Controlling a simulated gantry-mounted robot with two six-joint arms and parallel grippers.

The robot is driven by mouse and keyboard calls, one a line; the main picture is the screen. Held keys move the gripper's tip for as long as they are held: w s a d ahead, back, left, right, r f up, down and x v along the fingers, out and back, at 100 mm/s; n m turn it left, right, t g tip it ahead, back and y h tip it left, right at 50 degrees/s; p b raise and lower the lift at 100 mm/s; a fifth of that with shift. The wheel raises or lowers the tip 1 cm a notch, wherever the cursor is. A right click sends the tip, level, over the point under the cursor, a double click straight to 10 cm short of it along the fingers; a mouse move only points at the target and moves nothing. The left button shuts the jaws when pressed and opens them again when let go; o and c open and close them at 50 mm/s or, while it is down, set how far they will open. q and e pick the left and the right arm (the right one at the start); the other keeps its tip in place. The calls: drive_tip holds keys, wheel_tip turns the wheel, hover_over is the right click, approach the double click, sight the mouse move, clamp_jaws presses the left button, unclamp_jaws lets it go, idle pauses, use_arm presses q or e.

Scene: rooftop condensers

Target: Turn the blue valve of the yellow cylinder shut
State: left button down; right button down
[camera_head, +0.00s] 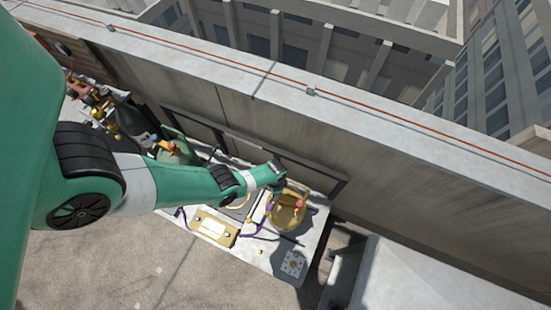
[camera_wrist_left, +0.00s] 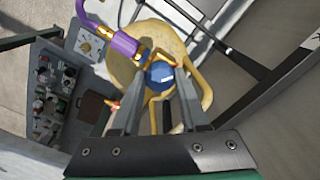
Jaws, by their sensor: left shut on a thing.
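The yellow cylinder (camera_head: 287,218) stands on a pale board below the parapet wall in the head view. It also fills the upper middle of the left wrist view (camera_wrist_left: 130,62). Its round blue valve (camera_wrist_left: 159,73) shows in the left wrist view beside brass fittings. My left gripper (camera_wrist_left: 160,80) has one finger on each side of the blue valve and is shut on it. In the head view my left gripper (camera_head: 279,181) is over the cylinder's top, and I cannot make out the blue valve there. My right gripper is in neither view.
A purple hose (camera_wrist_left: 117,43) joins a brass fitting by the valve. A white dial plate (camera_head: 292,264) and a yellow gauge unit (camera_head: 214,227) are close by. A green cylinder (camera_head: 177,150) stands to the left. The parapet wall (camera_head: 380,180) runs behind.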

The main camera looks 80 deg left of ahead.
use_arm(q)
drive_tip(key=m, duration=0.5)
drive_tip(key=shift+m, duration=0.3)
drive_tip(key=m, duration=0.5)
idle(0.4)
drive_tip(key=shift+c, duration=2.2)
unclamp_jaws()
